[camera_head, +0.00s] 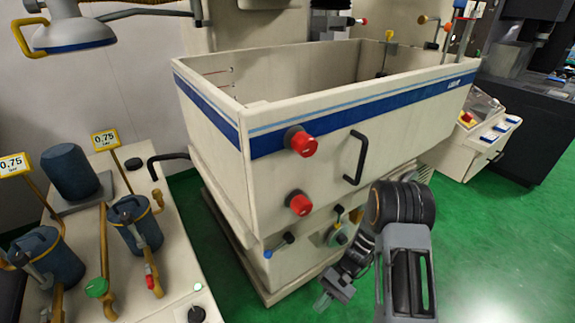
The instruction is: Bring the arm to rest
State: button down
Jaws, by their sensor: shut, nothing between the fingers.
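My arm rises from the bottom right in the head view, with a dark elbow joint at its top, and bends down to the left. My gripper (325,300) is at the lower end of the arm, pointing down and left. It is shut, with nothing held. It hangs in front of the lower right part of the cream machine tank (330,170). Whether it touches the machine cannot be told, but it appears apart from it. The fingertips are small and partly unclear.
The tank has red knobs (300,141) and a black handle (357,158) on its front. A cream bench (180,285) with dark blue canisters (135,226) stands at left. A lamp (70,30) hangs top left. Green floor (480,240) is clear at right, before a dark machine (530,125).

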jog(key=d+r+n+t+h, duration=0.1)
jog(key=d+r+t+h, duration=0.1)
jog(key=r, duration=0.6)
jog(key=s+d+r+n+t+h, duration=0.1)
jog(key=d+r+t+h, duration=0.2)
jog(key=r+t, duration=0.4)
jog(key=s+d+r+n+t+h, duration=0.1)
jog(key=r+t+h, duration=0.3)
jog(key=r, duration=0.6)
jog(key=shift+d+n+t+h, duration=0.3)
jog(key=shift+d, duration=0.35)
